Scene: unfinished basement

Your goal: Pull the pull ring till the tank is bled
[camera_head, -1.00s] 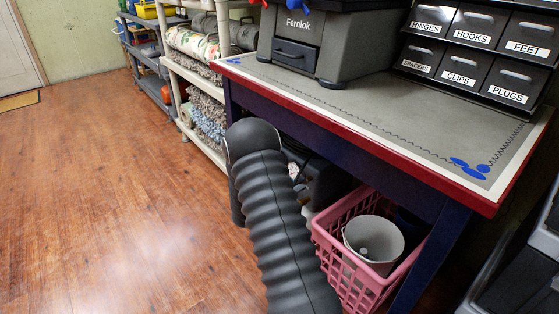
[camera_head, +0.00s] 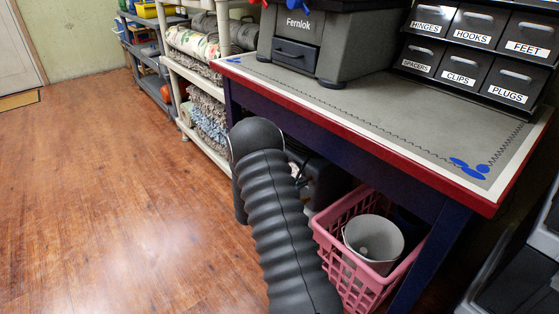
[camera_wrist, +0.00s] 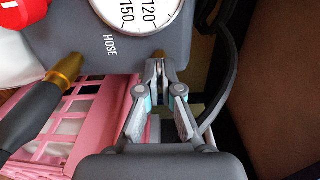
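In the wrist view, the grey tank (camera_wrist: 115,45) has a white gauge (camera_wrist: 138,12) and the word HOSE on it. My gripper (camera_wrist: 159,68) is at the tank's lower edge, its fingertips drawn close together at a small brass fitting (camera_wrist: 158,54). They look shut on the pull ring, which is mostly hidden between them. In the head view, my dark ribbed arm reaches under the workbench (camera_head: 340,100) and hides my gripper. Only a dark part of the tank (camera_head: 325,180) shows behind it. The gauge needle is not in view.
A brass hose end (camera_wrist: 64,70) with a dark hose and a red knob (camera_wrist: 20,12) are at left in the wrist view. A pink basket (camera_head: 335,226) holding a grey bucket (camera_head: 374,240) stands right of my arm. The wooden floor at left is clear.

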